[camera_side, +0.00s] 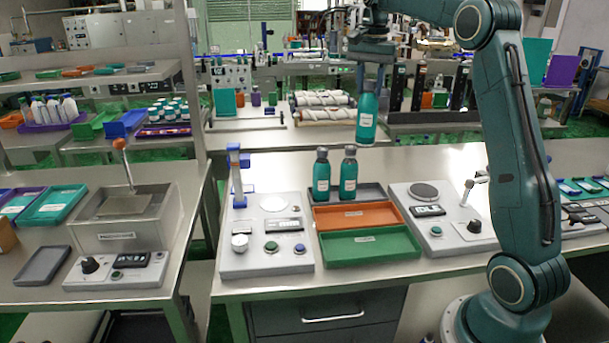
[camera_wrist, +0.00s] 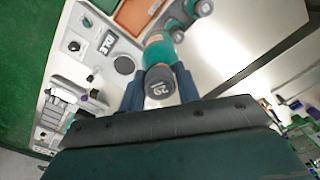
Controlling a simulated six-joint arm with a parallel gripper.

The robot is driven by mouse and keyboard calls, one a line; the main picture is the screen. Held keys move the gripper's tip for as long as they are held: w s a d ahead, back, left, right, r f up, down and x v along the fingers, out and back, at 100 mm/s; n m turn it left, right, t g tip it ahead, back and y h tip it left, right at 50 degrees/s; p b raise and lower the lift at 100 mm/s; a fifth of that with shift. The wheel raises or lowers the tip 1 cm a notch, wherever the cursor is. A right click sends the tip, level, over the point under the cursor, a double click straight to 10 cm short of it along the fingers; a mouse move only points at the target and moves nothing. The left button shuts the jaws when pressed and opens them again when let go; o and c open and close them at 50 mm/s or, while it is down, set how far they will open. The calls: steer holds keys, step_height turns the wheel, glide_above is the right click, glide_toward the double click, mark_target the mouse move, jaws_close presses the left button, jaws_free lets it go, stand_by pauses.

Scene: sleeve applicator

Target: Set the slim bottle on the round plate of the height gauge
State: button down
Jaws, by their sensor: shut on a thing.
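A teal bottle (camera_side: 367,118) with a white label hangs upright below my gripper (camera_side: 370,80), clear of the bench. My gripper is shut on its top end. In the wrist view its dark numbered cap (camera_wrist: 160,86) sits between the two fingers, with the teal body (camera_wrist: 160,52) beyond. The left station, with a blue-fitted upright post (camera_side: 237,175), looks like the height gauge. A pale round plate (camera_side: 273,204) lies on it, below and left of the held bottle. A dark round plate (camera_side: 424,191) is on the right station; I cannot be certain which is the gauge.
Two teal bottles with dark caps (camera_side: 321,172) (camera_side: 348,172) stand at a grey tray behind an orange tray (camera_side: 357,216) and a green tray (camera_side: 369,244), between the stations. A small lever (camera_side: 467,192) rises on the right station.

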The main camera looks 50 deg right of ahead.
steer(key=w+a+f+m, duration=0.2)
steer(key=a+f+m, duration=0.2)
steer(key=a, duration=0.4)
steer(key=w+a+f+n, duration=0.2)
steer(key=w+a+n, duration=0.2)
steer(key=w, duration=0.3)
steer(key=w+a+f+n, duration=0.2)
steer(key=w+a+n, duration=0.2)
steer(key=w, duration=0.4)
steer(key=shift+w+a, duration=0.2)
steer(key=shift+a, duration=0.65)
steer(key=shift+f, duration=0.15)
